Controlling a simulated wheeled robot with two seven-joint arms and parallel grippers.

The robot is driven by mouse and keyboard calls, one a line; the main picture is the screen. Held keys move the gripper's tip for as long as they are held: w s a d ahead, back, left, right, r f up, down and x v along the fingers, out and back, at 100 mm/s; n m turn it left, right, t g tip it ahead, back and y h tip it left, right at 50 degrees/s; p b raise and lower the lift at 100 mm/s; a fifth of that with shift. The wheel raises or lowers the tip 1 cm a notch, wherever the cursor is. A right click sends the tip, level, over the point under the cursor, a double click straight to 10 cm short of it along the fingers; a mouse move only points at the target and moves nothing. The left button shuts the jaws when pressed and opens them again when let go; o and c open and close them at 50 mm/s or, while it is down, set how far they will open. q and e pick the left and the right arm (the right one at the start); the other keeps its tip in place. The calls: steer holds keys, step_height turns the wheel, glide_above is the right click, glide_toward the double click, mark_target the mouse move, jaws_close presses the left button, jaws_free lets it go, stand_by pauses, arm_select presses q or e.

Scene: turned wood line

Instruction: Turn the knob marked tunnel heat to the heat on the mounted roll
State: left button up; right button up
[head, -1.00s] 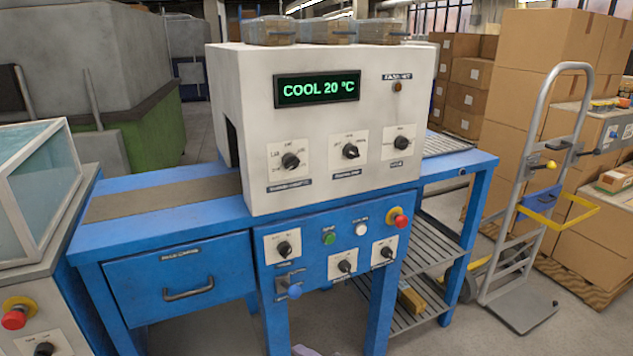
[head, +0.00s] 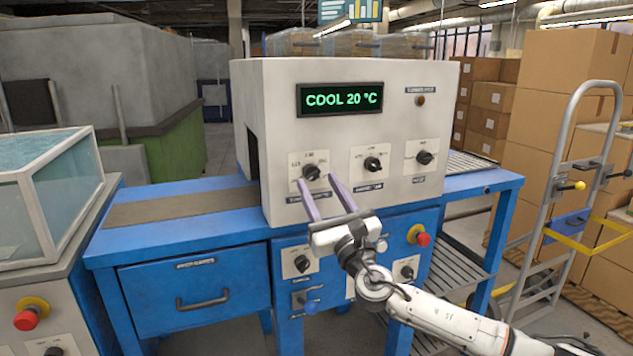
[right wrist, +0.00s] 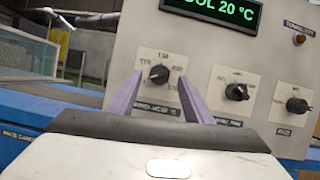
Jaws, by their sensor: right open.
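A white tunnel housing (head: 250,110) has a row of dark knobs on pale plates, with a display (head: 340,99) above reading "COOL 20 °C". The leftmost knob (head: 311,172) has marks around it and a label below; both are too small to read surely. It also shows in the right wrist view (right wrist: 160,74). My right gripper (head: 318,181) is open, its two purple fingers pointing at this knob, one to each side of it in the picture. I cannot tell whether they touch it. I cannot make out a mounted roll. My left gripper is not in view.
Middle knob (head: 372,164) and right knob (head: 424,158) sit close by on the same face. Below, the blue bench front carries more knobs, a red button (head: 422,239) and a drawer (head: 195,290). A glass-sided tank (head: 45,195) stands left; a hand truck (head: 570,150) stands right.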

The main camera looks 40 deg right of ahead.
mark_target(312, 173)
steer(key=shift+x, duration=1.1)
steer(key=c, duration=1.1)
steer(key=shift+o, duration=0.2)
steer(key=shift+f, duration=0.1)
steer(key=shift+m, duration=0.4)
